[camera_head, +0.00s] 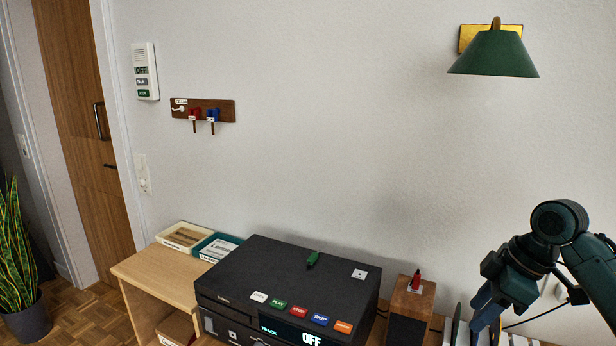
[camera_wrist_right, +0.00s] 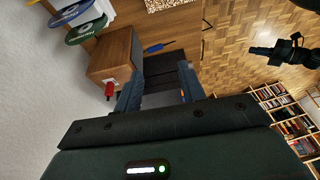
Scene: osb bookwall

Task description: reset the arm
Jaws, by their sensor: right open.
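My right arm comes in at the right of the head view, with its gripper (camera_head: 482,312) pointing down beside the small wooden speaker box (camera_head: 417,299). In the right wrist view both fingers of this gripper (camera_wrist_right: 158,85) stand apart with nothing between them. The wooden box (camera_wrist_right: 117,52) with a red piece (camera_wrist_right: 110,90) on it lies just beyond the fingers there. A dark gripper-like shape (camera_wrist_right: 280,50), probably my left gripper, shows at the upper right of the wrist view; its jaws are too small to read. The head view does not show it.
A black player (camera_head: 290,285) with coloured buttons and a green piece (camera_head: 312,259) on top stands on the wooden furniture. Two trays (camera_head: 183,237) sit at its left. Upright sleeves or discs stand close to my right gripper. A green lamp (camera_head: 495,54) hangs above; the wall between is clear.

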